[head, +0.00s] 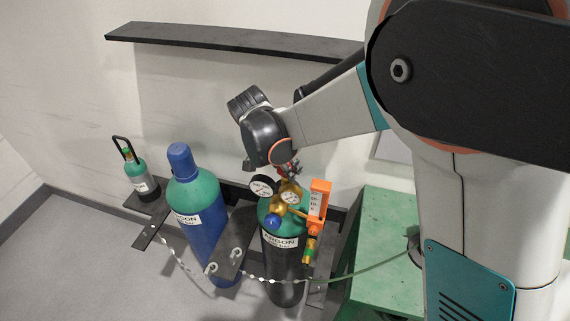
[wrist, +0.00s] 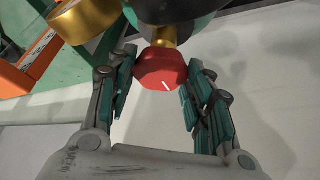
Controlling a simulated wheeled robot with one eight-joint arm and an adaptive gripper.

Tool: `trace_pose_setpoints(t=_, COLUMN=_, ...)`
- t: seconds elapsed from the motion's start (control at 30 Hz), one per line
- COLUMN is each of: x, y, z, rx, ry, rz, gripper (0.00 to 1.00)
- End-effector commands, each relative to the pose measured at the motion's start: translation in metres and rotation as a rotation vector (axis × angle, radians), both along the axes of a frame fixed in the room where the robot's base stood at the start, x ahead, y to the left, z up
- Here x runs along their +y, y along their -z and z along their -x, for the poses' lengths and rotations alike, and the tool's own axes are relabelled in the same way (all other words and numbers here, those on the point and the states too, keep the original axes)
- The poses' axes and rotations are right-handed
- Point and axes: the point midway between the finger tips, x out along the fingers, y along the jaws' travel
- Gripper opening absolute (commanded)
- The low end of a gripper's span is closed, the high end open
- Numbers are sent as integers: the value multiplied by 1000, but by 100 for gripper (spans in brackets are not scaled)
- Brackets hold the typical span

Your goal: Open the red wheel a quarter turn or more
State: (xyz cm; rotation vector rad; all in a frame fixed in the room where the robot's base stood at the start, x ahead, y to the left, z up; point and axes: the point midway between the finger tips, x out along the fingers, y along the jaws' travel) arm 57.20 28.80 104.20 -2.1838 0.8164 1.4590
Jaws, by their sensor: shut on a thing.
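The red wheel (wrist: 160,66) is a faceted knob with a short white line on its face, in the upper middle of the wrist view. It sits on a brass stem (wrist: 163,37) on top of the cylinder. My gripper (wrist: 158,73) has one finger on each side of the wheel and is shut on it. In the head view my gripper (head: 286,168) reaches down over the black argon cylinder (head: 283,255) with a green shoulder. The wheel is mostly hidden there behind my gripper.
Pressure gauges (head: 263,187) and an orange flowmeter (head: 319,198) crowd the valve closely. A blue argon cylinder (head: 196,225) and a small green cylinder (head: 137,175) stand to the left. A green bench (head: 385,265) is at right. A dark shelf (head: 230,40) runs along the wall.

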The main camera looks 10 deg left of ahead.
Motion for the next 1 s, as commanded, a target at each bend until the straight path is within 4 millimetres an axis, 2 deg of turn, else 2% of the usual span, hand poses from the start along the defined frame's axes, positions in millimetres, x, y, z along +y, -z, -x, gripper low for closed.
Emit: trace_pose_setpoints(t=1.0, x=-8, y=0, z=1, rx=-1, ry=-920, rz=-2, gripper=23)
